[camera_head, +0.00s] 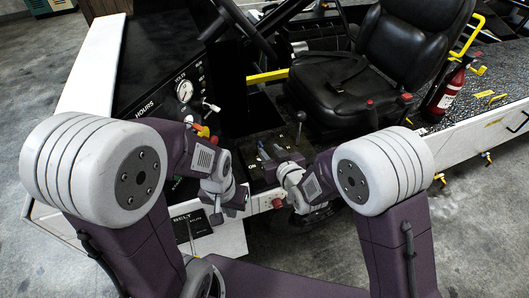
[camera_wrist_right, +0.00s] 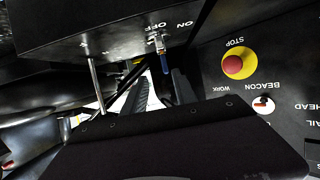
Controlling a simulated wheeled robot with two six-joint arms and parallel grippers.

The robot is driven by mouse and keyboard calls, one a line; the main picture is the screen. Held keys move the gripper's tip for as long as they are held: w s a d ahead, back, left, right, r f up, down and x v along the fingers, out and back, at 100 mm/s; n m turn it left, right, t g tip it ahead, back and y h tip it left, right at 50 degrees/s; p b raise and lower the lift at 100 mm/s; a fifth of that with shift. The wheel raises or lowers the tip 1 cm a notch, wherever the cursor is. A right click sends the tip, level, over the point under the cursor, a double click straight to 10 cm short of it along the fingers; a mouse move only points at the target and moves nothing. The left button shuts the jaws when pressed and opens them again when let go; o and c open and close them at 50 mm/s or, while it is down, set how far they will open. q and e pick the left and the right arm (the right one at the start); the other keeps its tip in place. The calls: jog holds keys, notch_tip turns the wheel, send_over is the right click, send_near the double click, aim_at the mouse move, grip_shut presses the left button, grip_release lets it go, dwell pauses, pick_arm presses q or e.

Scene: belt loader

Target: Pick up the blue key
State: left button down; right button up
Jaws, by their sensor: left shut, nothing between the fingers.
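The blue key (camera_wrist_right: 164,64) shows in the right wrist view as a small blue piece at a silver switch on the underside edge of a dark panel marked ON. I cannot make it out in the head view. My right gripper (camera_wrist_right: 159,88) shows two dark fingers apart, with the key in line with the gap between them in the picture; I see no grip on it. My left gripper (camera_head: 238,201) is shut and empty low in front of the dashboard.
A red and yellow stop button (camera_wrist_right: 239,65) is on the panel at right in the wrist view. A metal lever (camera_wrist_right: 95,85) stands left of the fingers. In the head view are a black seat (camera_head: 345,85), a steering wheel (camera_head: 250,30) and a fire extinguisher (camera_head: 447,91).

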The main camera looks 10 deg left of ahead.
aim_at(258, 146)
jog(key=shift+a, duration=0.15)
jog(key=x, duration=0.3)
jog(key=shift+w+a+p, duration=0.1)
jog(key=shift+a+p, duration=0.2)
jog(key=shift+p, duration=0.05)
jog(key=shift+w+f, duration=0.1)
jog(key=shift+w, duration=0.1)
jog(key=x, duration=0.2)
jog(key=p+x, duration=0.1)
jog(key=x, duration=0.1)
jog(key=shift+a, duration=0.45)
jog(key=shift+w+a, duration=0.15)
jog(key=shift+w, duration=0.2)
jog(key=shift+s, duration=0.1)
jog(key=shift+c, duration=1.2)
grip_shut()
